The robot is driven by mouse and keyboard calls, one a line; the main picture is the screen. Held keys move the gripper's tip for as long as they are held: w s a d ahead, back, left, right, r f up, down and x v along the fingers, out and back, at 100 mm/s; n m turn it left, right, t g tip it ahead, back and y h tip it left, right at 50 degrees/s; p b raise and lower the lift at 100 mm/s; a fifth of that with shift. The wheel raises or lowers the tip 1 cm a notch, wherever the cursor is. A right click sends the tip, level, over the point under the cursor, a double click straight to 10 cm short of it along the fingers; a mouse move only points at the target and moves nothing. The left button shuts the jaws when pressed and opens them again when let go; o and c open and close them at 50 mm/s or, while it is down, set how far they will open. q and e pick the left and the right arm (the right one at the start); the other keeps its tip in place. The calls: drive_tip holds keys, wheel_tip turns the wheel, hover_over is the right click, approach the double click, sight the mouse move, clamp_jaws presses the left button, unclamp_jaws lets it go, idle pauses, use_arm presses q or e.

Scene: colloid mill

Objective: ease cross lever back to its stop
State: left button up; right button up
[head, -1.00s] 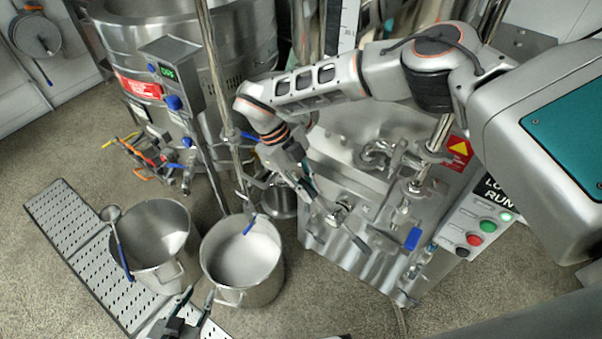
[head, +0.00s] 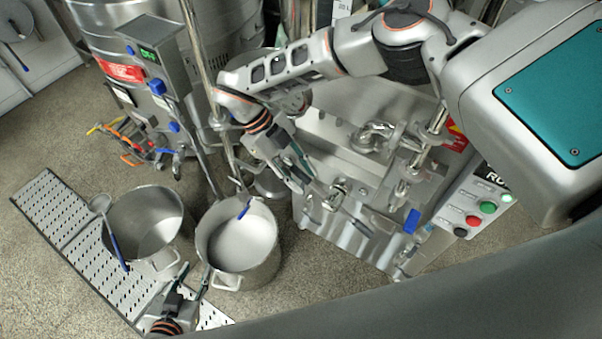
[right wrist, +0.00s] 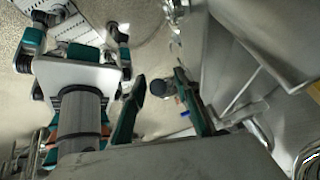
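On the steel machine (head: 350,240) at centre right, a lever hub (head: 339,188) with thin bars running from it looks like the cross lever; its exact position is hard to tell. My right gripper (head: 304,177) is just left of this hub, pointing down at it. In the right wrist view its fingers (right wrist: 160,108) are apart with nothing clearly held; a dark round knob (right wrist: 160,87) shows beyond the gap. Contact with the lever cannot be told. My left gripper (head: 188,283) is low at left beside a steel pot, with its fingers apart and empty.
A blue valve handle (head: 412,218) and the green and red buttons (head: 480,213) are right of the lever. A tall kettle (head: 180,50) stands behind.

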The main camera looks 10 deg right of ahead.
drive_tip(key=v, duration=1.2)
drive_tip(key=shift+s, duration=0.1)
idle(0.4)
